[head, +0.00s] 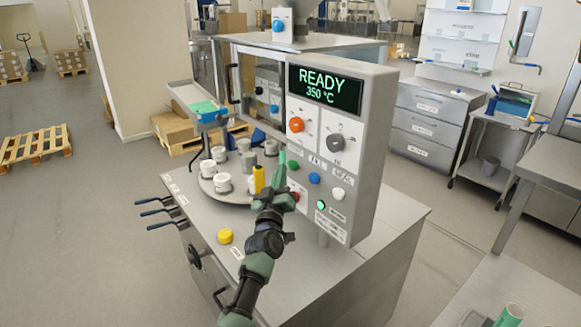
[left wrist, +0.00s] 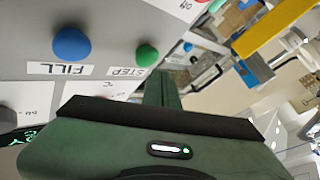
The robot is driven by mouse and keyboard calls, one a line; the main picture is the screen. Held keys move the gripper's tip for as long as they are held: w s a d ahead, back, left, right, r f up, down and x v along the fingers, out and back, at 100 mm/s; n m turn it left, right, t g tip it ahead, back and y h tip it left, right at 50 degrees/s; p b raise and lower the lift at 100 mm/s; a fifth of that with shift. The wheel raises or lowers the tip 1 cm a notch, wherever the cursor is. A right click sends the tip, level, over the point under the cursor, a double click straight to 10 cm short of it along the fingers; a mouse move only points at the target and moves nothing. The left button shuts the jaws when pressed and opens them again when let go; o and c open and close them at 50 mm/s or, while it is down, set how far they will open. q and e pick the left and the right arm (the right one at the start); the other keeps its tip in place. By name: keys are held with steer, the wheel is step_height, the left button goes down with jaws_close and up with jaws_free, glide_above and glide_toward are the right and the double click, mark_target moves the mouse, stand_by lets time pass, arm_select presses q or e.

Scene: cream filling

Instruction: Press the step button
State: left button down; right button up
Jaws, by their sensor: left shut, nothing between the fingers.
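The step button is a green dome (left wrist: 147,55) above an upside-down STEP label in the left wrist view. In the head view it is the green button (head: 293,165) on the panel under the display, left of the blue FILL button (head: 314,178). My left gripper (head: 282,162) is shut and empty, its green fingers pointing up just left of the step button. In the left wrist view the fingers (left wrist: 161,82) end just below and right of the button. They look apart from it, but the depth is hard to judge. My right gripper is not in view.
The display (head: 325,90) reads READY, 350 °C. A white SEAL button (head: 338,194) sits right of FILL, with a lit green lamp (head: 321,205) below.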

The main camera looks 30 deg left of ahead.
arm_select(q)
steer(key=shift+w, duration=0.1)
stand_by(0.3)
steer(key=shift+w+d, duration=0.2)
steer(key=shift+w, duration=0.1)
steer(key=shift+w+d+b, duration=0.2)
steer(key=shift+w+b, duration=0.1)
steer(key=shift+w, duration=0.2)
stand_by(0.8)
steer(key=shift+s, duration=0.1)
steer(key=shift+s+a+p, duration=0.4)
steer(key=shift+s+p, duration=0.1)
steer(key=shift+s, duration=0.3)
steer(key=s, duration=0.1)
steer(key=s+a+p, duration=0.1)
steer(key=s, duration=0.1)
steer(key=s+a+p, duration=0.1)
steer(key=shift+s, duration=0.3)
